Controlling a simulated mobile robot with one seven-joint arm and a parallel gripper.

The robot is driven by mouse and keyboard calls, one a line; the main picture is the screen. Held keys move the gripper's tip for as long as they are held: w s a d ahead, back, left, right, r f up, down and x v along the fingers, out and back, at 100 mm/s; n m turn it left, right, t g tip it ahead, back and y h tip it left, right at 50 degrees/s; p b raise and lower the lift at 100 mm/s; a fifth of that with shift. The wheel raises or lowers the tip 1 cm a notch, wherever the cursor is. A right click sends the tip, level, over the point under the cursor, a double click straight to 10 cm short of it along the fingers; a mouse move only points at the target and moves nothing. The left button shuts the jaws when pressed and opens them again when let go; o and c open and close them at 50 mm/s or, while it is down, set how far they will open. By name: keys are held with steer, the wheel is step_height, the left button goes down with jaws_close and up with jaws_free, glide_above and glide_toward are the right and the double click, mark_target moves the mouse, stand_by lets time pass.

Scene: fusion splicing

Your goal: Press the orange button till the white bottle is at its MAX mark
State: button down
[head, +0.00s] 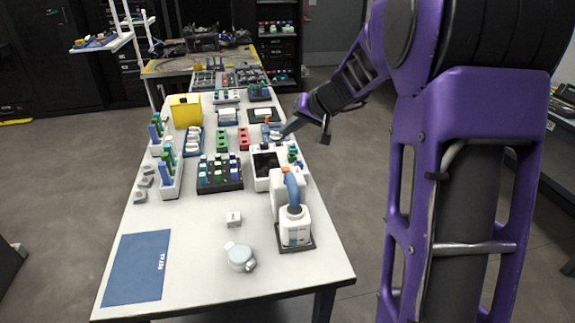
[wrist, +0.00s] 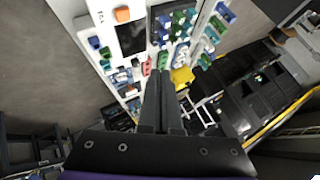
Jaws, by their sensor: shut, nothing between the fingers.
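The white bottle (head: 295,229) stands upright on a dark square base (head: 296,247) near the table's front right. A white dispenser (head: 279,196) with a blue curved spout (head: 292,187) is right behind it, the spout over the bottle's top. The liquid level and MAX mark are too small to read. The orange button (wrist: 122,14) shows in the wrist view on a white unit, beside a dark screen (wrist: 131,39). My gripper (wrist: 161,78) is shut and empty, held above the table; in the head view it is over the table's right edge, behind the dispenser, apart from the button.
A dark rack (head: 219,180) of vials, white vial trays, red racks and a yellow bin (head: 186,111) crowd the table's middle and back. A round lidded jar (head: 240,257), a small white block (head: 233,219) and a blue REFILL mat (head: 138,268) are in front, with bare table between them.

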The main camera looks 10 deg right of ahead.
mark_target(286, 170)
steer(key=shift+f, duration=0.1)
steer(key=shift+f+b, duration=2.4)
steer(key=shift+f, duration=1.95)
steer(key=shift+f, duration=0.15)
steer(key=shift+f, duration=0.25)
steer(key=shift+f, duration=0.5)
steer(key=shift+r+p, duration=0.35)
steer(key=shift+r, duration=0.55)
steer(key=shift+r, duration=0.15)
